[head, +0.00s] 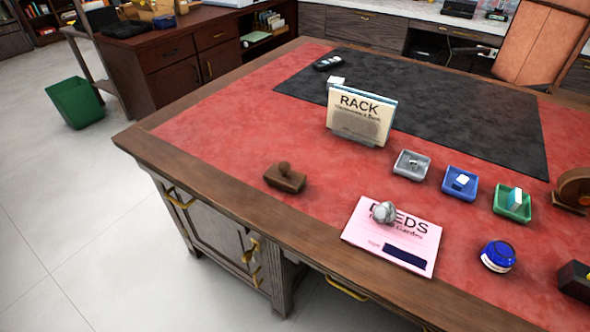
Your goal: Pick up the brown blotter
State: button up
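The brown blotter (285,179), a small wooden block with a round knob on top, sits on the red leather top of the desk (225,140). It is near the desk's front left edge, left of a pink "DEEDS" paper (365,238). Nothing touches or covers it. My gripper is not in view.
A "RACK" card holder (358,117) stands behind the blotter to the right. Grey (405,171), blue (450,191) and green (503,212) trays and a blue ink jar (498,257) are further right. A dark mat (450,110) lies at the back. The leather around the blotter is clear.

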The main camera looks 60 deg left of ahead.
aim_at(280, 175)
jog(key=j+u, duration=0.2)
jog(key=u, duration=1.85)
